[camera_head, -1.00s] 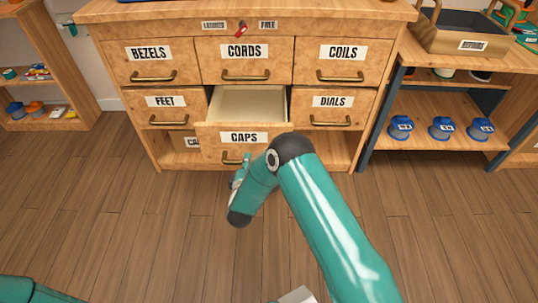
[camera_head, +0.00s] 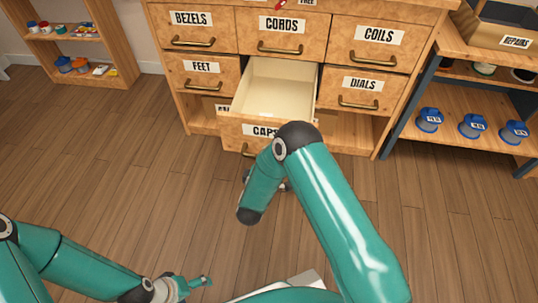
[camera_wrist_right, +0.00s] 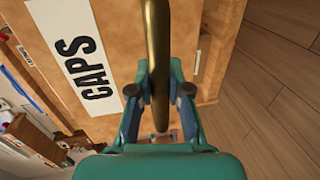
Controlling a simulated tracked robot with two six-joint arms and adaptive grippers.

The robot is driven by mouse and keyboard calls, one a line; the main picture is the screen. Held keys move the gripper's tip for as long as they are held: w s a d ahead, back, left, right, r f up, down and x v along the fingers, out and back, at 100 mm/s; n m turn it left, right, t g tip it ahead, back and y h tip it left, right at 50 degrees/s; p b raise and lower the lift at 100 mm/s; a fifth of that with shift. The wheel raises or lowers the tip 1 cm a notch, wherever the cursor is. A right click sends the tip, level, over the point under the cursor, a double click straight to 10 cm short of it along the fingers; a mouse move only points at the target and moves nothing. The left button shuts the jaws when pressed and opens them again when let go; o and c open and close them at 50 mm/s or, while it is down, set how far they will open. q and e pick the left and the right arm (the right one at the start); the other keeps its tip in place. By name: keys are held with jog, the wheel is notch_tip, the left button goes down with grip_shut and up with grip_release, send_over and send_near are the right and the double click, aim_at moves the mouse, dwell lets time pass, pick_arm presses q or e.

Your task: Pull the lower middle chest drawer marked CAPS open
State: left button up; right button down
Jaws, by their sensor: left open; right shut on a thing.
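The CAPS drawer (camera_head: 230,128) of the wooden chest stands well out from the chest, with its pale, empty-looking inside (camera_head: 277,88) showing from above. Its label also shows, turned sideways, in the right wrist view (camera_wrist_right: 83,55). My right gripper (camera_wrist_right: 160,92) is shut on the brass handle (camera_wrist_right: 157,45) of this drawer, one finger on each side of the bar. In the head view my right arm hides part of the drawer front and most of that gripper. My left gripper (camera_head: 194,284) is open and empty, low over the floor at the bottom left.
Closed drawers marked FEET (camera_head: 209,72) and DIALS (camera_head: 357,92) flank the open one, with BEZELS, CORDS and COILS above. The wooden floor in front is clear.

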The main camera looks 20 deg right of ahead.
jog(key=c, duration=1.2)
grip_release()
jog(key=shift+w+a+f, duration=0.1)
jog(key=shift+a+f, duration=0.05)
jog(key=shift+a, duration=0.1)
jog(key=shift+o, duration=0.5)
jog(key=shift+d, duration=0.2)
jog(key=v, duration=1.2)
